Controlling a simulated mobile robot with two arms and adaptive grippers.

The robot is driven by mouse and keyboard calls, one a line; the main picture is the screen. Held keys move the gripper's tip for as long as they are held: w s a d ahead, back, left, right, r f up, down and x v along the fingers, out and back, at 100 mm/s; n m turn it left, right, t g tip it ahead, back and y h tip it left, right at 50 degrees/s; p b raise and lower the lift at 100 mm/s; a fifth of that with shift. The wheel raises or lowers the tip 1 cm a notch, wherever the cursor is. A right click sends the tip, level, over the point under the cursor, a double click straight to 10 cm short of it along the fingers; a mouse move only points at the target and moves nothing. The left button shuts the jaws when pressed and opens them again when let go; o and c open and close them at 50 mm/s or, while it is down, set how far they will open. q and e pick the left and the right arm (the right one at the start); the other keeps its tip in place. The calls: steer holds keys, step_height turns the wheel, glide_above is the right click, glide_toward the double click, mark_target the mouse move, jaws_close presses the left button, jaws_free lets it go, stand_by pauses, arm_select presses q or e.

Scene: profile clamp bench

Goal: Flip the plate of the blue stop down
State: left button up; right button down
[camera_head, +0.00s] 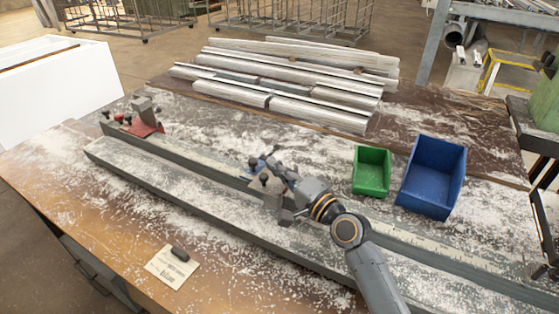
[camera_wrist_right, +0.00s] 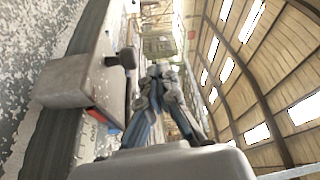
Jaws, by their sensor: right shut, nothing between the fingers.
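The blue stop (camera_head: 256,163) sits on the long rail at mid-bench, mostly hidden behind my right gripper. Its grey plate (camera_head: 267,190) shows on the near side of the gripper; its exact tilt is hard to tell. My right gripper (camera_head: 268,161) is shut and empty, right by the stop in the head view. In the right wrist view its fingertips (camera_wrist_right: 160,70) are together, with a grey plate (camera_wrist_right: 72,84) and a black knob (camera_wrist_right: 127,57) to their left. Whether the fingers touch the stop is unclear. My left gripper is not in view.
A red stop (camera_head: 146,128) with a raised grey plate stands at the rail's left end. A green bin (camera_head: 371,172) and a blue bin (camera_head: 432,178) stand to the right behind the rail. Metal profiles (camera_head: 290,75) lie at the back. A label card (camera_head: 171,267) lies in front.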

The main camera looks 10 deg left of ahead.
mark_target(276, 186)
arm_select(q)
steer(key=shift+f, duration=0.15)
arm_select(e)
steer(key=shift+s+a+f, duration=0.15)
steer(key=shift+s+f, duration=0.2)
steer(key=shift+f, duration=0.1)
steer(key=shift+f, duration=0.1)
stand_by(0.3)
step_height(276, 186, up, 4)
steer(key=p, duration=0.3)
steer(key=shift+w+r+p, duration=0.1)
steer(key=shift+r+p, duration=0.1)
steer(key=shift+p, duration=0.15)
steer(key=s+d+f+b, duration=0.1)
steer(key=d, duration=0.1)
steer(key=s+d+f+b, duration=0.1)
steer(key=d, duration=0.2)
steer(key=s+d+f+b, duration=0.1)
steer(key=d+b, duration=0.1)
steer(key=shift+s+d+f, duration=0.15)
steer(key=shift+d+f, duration=0.2)
steer(key=shift+f, duration=0.05)
steer(key=shift+s+d, duration=0.3)
steer(key=shift+d, duration=0.25)
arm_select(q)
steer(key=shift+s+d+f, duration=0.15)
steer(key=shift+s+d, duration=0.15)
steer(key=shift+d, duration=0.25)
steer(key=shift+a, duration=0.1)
